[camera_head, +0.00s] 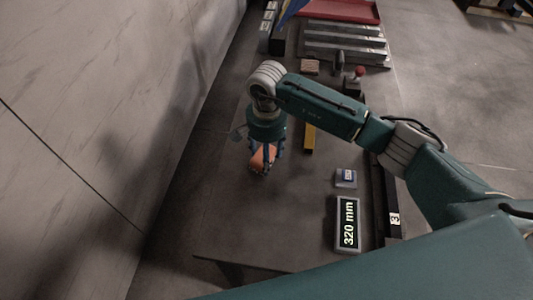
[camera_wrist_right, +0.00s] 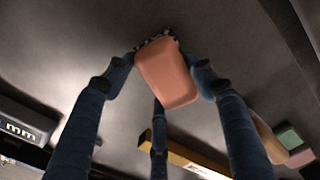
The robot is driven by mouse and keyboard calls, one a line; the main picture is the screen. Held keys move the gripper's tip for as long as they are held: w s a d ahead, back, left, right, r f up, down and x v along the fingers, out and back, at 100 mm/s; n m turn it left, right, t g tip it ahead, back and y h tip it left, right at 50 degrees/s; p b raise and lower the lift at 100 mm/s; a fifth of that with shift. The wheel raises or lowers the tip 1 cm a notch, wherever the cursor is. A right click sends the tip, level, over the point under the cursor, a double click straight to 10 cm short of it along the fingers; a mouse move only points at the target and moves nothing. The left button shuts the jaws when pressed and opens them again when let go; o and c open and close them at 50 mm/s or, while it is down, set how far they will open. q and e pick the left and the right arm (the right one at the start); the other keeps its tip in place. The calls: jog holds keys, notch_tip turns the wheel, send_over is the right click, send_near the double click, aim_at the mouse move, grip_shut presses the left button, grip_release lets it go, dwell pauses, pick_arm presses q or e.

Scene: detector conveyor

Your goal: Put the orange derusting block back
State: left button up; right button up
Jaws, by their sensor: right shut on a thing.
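The orange derusting block (camera_head: 262,158) shows under my right gripper (camera_head: 265,150) in the head view, over the left part of the dark table (camera_head: 225,225). In the right wrist view the block (camera_wrist_right: 168,72) sits between the blue fingers of my right gripper (camera_wrist_right: 165,75). The fingers are shut on it. A dark speckled edge (camera_wrist_right: 152,43) shows at the block's far end. How high the block is above the table I cannot tell. My left gripper is not in view.
A yellow bar (camera_head: 309,139) lies just right of the gripper. A display reading 320 mm (camera_head: 347,223) and a small blue-grey box (camera_head: 346,178) are at the right. Metal rails (camera_head: 345,42) and a red tray (camera_head: 345,10) are at the far end. The near left tabletop is clear.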

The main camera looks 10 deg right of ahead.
jog(key=shift+f, duration=0.15)
jog(key=o, duration=1.1)
jog(key=shift+o, duration=0.2)
jog(key=shift+r, duration=0.3)
jog(key=shift+w+r, duration=0.1)
jog(key=shift+r, duration=0.15)
notch_tip(320, 180, up, 11)
jog(key=b, duration=0.3)
jog(key=shift+r, duration=0.2)
